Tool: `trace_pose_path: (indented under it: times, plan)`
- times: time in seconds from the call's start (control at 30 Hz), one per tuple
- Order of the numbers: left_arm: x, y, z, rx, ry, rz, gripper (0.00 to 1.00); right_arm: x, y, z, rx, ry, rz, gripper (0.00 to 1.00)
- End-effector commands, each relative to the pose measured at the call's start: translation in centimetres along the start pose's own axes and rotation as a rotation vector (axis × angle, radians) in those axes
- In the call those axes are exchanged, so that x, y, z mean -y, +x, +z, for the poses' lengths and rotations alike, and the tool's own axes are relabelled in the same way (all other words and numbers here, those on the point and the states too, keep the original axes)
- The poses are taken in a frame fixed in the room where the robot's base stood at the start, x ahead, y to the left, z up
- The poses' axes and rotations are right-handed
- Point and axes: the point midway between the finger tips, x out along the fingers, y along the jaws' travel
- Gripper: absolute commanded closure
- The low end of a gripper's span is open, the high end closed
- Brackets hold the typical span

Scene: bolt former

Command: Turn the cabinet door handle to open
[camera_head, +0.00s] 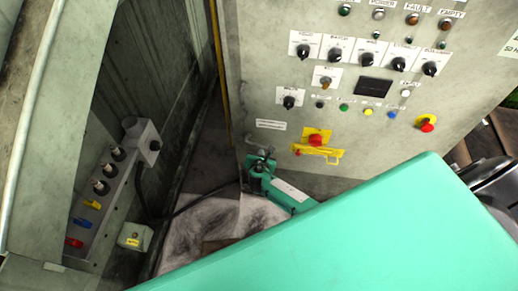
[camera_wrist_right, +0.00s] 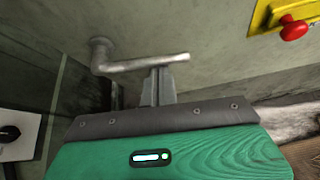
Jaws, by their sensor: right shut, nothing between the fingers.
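The cabinet door handle (camera_wrist_right: 140,63) is a grey metal lever on the grey cabinet door (camera_wrist_right: 215,30). In the right wrist view it runs from a round pivot at the left to a free end at the right, nearly level. My right gripper (camera_wrist_right: 158,75) is shut and empty, its fingertips close below the middle of the lever. I cannot tell whether they touch it. In the head view my right gripper (camera_head: 262,160) is at the lower left of the cabinet front (camera_head: 262,60), and the handle is hard to make out there. My left gripper is not in view.
The front carries several knobs, lamps and a dark display (camera_head: 373,87). A yellow plate with a red knob (camera_head: 316,140) sits just right of my right gripper. A side box with sockets (camera_head: 105,180) stands at the left. A dark gap (camera_head: 208,140) separates them.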

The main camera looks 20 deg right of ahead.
Motion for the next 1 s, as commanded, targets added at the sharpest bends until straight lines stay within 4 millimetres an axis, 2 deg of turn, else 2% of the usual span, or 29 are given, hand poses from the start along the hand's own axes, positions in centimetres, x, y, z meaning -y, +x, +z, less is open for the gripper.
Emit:
trace_pose_path:
  times: [0.03, 0.3, 1.0]
  plan:
    - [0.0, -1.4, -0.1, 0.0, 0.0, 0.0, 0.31, -0.2, -0.5, 0.8, 0.0, -0.031, -0.019, 1.0]
    - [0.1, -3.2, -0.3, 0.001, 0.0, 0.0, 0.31, 0.0, -0.8, 1.4, 0.0, -0.126, -0.074, 1.0]
    - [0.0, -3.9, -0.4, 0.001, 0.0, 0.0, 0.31, 0.0, -0.9, 1.6, 0.0, -0.122, -0.072, 1.0]
